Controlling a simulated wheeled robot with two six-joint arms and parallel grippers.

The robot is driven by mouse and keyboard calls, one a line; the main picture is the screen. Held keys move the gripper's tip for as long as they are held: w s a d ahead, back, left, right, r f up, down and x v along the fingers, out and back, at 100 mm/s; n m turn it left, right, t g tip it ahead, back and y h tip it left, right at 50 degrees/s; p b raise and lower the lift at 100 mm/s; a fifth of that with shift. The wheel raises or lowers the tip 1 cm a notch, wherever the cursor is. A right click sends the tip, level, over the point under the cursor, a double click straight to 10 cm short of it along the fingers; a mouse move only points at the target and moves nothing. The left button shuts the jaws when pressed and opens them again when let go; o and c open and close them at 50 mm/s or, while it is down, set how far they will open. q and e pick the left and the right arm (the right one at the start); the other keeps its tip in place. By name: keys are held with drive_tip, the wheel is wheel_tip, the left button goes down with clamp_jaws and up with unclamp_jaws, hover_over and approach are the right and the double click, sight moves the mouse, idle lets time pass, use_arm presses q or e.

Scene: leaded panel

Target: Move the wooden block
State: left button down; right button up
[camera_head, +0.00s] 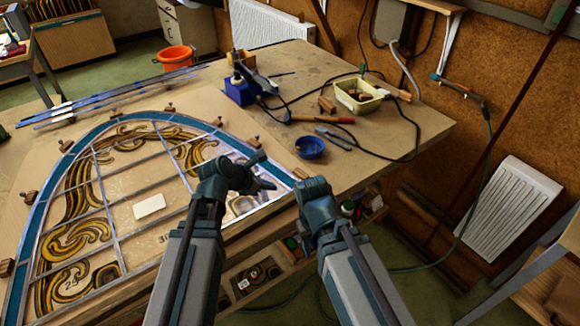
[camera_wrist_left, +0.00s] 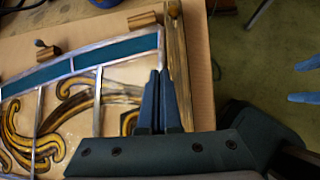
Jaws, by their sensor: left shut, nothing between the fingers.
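Several wooden blocks are in view, and I cannot tell which one the task means. Small wooden blocks (camera_head: 327,105) lie beside the cream tray on the bench. Others edge the leaded panel (camera_head: 120,190), such as the one at its top (camera_head: 169,107). In the left wrist view, a wooden block (camera_wrist_left: 142,19) sits beside the panel's border, and a wooden strip (camera_wrist_left: 178,75) runs along its edge. My left gripper (camera_wrist_left: 159,72) is shut and empty over the panel near this strip. My right gripper's two fingers (camera_wrist_left: 303,81) show apart at the right edge, holding nothing visible.
A white card (camera_head: 149,206) rests on the panel. Shelves with small items are under the bench's front edge.

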sight(299, 177)
use_arm(q)
drive_tip(key=shift+n+t, duration=0.3)
drive_tip(key=shift+n, duration=0.6)
drive_tip(key=b+x, duration=0.2)
drive_tip(key=x, duration=0.1)
drive_tip(key=w+b+x, duration=0.1)
drive_tip(key=b+x, duration=0.4)
drive_tip(key=x, duration=0.1)
drive_tip(key=shift+w+a+r, duration=0.1)
drive_tip(key=shift+w+a, duration=0.1)
drive_tip(key=shift+w, duration=0.3)
drive_tip(key=shift+w+d+r, duration=0.15)
drive_tip(key=shift+w+d, duration=0.65)
drive_tip(key=shift+w, duration=0.1)
drive_tip(key=shift+w+d, duration=0.6)
drive_tip(key=shift+d, duration=0.1)
drive_tip(key=w+d, duration=0.3)
drive_tip(key=w, duration=0.1)
drive_tip(key=shift+w+d, duration=0.1)
drive_tip(key=shift+d, duration=0.3)
drive_tip(key=shift+a, duration=0.15)
